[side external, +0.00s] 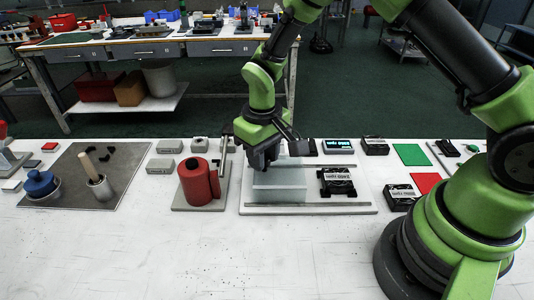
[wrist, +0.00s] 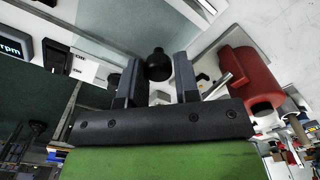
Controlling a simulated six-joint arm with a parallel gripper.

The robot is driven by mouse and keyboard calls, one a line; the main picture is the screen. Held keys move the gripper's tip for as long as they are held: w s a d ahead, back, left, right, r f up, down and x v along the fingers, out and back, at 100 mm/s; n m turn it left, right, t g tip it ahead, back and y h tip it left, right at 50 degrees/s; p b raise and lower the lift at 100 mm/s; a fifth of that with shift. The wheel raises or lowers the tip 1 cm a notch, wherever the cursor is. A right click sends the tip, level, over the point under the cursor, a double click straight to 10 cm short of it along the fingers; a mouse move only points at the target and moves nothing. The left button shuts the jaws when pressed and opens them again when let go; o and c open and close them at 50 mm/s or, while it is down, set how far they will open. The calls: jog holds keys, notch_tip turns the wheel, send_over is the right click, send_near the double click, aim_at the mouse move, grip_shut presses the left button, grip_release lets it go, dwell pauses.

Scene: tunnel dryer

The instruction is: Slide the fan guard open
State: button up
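The fan guard (side external: 282,186) is a clear, box-like panel on a pale base plate (side external: 330,209) in the side external view. In the wrist view its see-through sheet (wrist: 125,20) spans the top, with a round black knob (wrist: 158,66) standing on it. My gripper (side external: 263,163) points down at the guard's upper left part. In the wrist view my gripper (wrist: 158,75) has its two fingers apart, with the knob between their tips. A narrow gap shows left of the knob; on the right I cannot tell whether finger and knob touch.
A red cylinder (side external: 194,183) stands close left of the guard. A black module (side external: 337,182) and a display box (side external: 336,146) are to its right. A rail (side external: 337,205) runs along the plate's front.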

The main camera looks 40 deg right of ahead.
jog(key=o, duration=0.4)
jog(key=shift+w+a, duration=0.1)
jog(key=shift+a, duration=0.05)
notch_tip(320, 180, up, 10)
jog(key=shift+r, duration=0.1)
dwell(0.3)
jog(key=s+d+r+m+t+y, duration=0.1)
jog(key=s+d+r+m+t, duration=0.15)
jog(key=s+r, duration=0.65)
jog(key=s+r+t, duration=0.1)
jog(key=s, duration=0.2)
jog(key=s+r+m+t, duration=0.1)
jog(key=s+r+t, duration=0.1)
jog(key=s, duration=0.2)
jog(key=s+d+r+t+y, duration=0.1)
jog(key=s+r, duration=0.1)
jog(key=s, duration=0.1)
jog(key=shift+s+m+t, duration=0.15)
jog(key=shift+m+t, duration=0.1)
jog(key=shift+t, duration=0.1)
